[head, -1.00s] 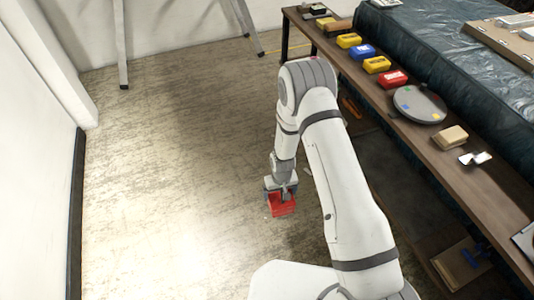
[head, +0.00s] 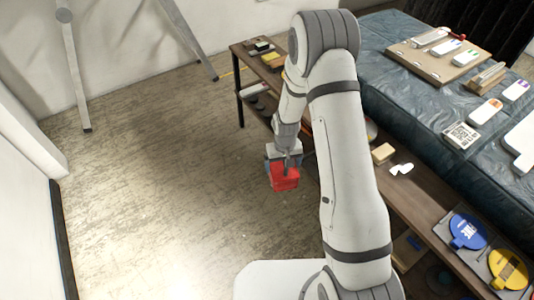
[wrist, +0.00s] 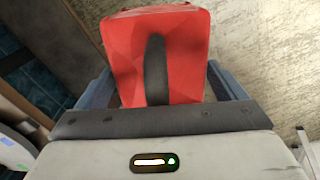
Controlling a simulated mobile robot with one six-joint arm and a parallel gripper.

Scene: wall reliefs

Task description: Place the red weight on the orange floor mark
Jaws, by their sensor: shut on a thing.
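The red weight (head: 285,178) is a red block held in my gripper (head: 284,164), above the bare floor to the left of the long bench. In the wrist view the red weight (wrist: 158,50) fills the top middle, with a dark handle strip across it. My gripper (wrist: 157,85) is shut on it, with a grey-blue finger on each side. The orange floor mark cannot be made out for sure; only a thin yellow-orange line (head: 226,73) shows on the floor beside the far end of the bench.
A long brown bench (head: 412,196) runs along the right, with a tan block (head: 383,153) and several other items on it. A dark padded table (head: 420,105) stands behind it. Metal legs (head: 75,75) stand at the back left. The floor (head: 150,170) at left is open.

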